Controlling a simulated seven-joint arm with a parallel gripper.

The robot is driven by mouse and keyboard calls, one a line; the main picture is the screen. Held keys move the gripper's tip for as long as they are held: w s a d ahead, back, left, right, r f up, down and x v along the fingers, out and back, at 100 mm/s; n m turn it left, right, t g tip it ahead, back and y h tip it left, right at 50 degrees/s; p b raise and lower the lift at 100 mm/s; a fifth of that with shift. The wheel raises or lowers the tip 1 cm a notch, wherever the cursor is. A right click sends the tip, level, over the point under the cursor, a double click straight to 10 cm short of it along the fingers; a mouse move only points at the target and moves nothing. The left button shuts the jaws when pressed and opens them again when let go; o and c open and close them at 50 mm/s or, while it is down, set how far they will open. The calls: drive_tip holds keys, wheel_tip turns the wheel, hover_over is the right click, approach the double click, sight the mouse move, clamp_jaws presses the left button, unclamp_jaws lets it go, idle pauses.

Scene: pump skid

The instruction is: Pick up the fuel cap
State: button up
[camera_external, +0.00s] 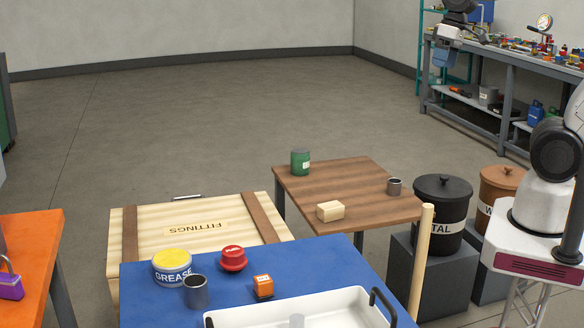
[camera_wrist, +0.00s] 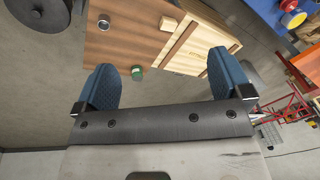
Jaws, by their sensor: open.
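A red round cap with white lettering (camera_external: 232,258), which looks like the fuel cap, sits on the blue tabletop (camera_external: 318,262) in the external view. It stands between the grease tin and the orange block. In the wrist view a red piece of it (camera_wrist: 288,5) shows at the top right edge. My gripper (camera_wrist: 160,60) is open, with its two blue fingers wide apart and nothing between them. In the external view my gripper (camera_external: 446,58) is high at the upper right, far from the cap.
A grease tin (camera_external: 172,267), a grey cup (camera_external: 196,292), an orange block (camera_external: 263,286) and a white tray (camera_external: 240,318) share the blue tabletop. A fittings crate (camera_external: 150,252) and a wooden table (camera_external: 340,177) with a green can (camera_external: 300,162) stand behind. A wooden post (camera_external: 421,262) rises nearby.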

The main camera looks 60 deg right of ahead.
drive_tip(key=w+a+f+m+g+y, duration=0.2)
drive_tip(key=w+a+f+m+y, duration=0.15)
drive_tip(key=w+a, duration=0.85)
drive_tip(key=m+g+y, duration=0.1)
drive_tip(key=m+y, duration=0.6)
drive_tip(key=m, duration=0.1)
hover_over(240, 247)
drive_tip(key=s+d, duration=0.3)
drive_tip(key=d, duration=1.2)
wheel_tip(240, 247, down, 19)
drive_tip(key=w+a+f+m, duration=0.1)
drive_tip(key=a+f, duration=0.2)
drive_tip(key=f, duration=0.1)
drive_tip(key=w+a+f+m+y, duration=0.1)
drive_tip(key=a+f+m, duration=0.1)
drive_tip(key=a+f, duration=0.1)
drive_tip(key=w+a+f+m+t, duration=0.1)
drive_tip(key=a+f+m, duration=0.1)
drive_tip(key=f, duration=0.3)
drive_tip(key=shift+w+a+f, duration=0.3)
drive_tip(key=shift+a+f, duration=0.1)
drive_tip(key=shift+a, duration=0.25)
drive_tip(key=shift+a+f+y, duration=0.2)
drive_tip(key=shift+f+y, duration=0.05)
drive_tip(key=shift+f, duration=0.05)
drive_tip(key=shift+x, duration=1.3)
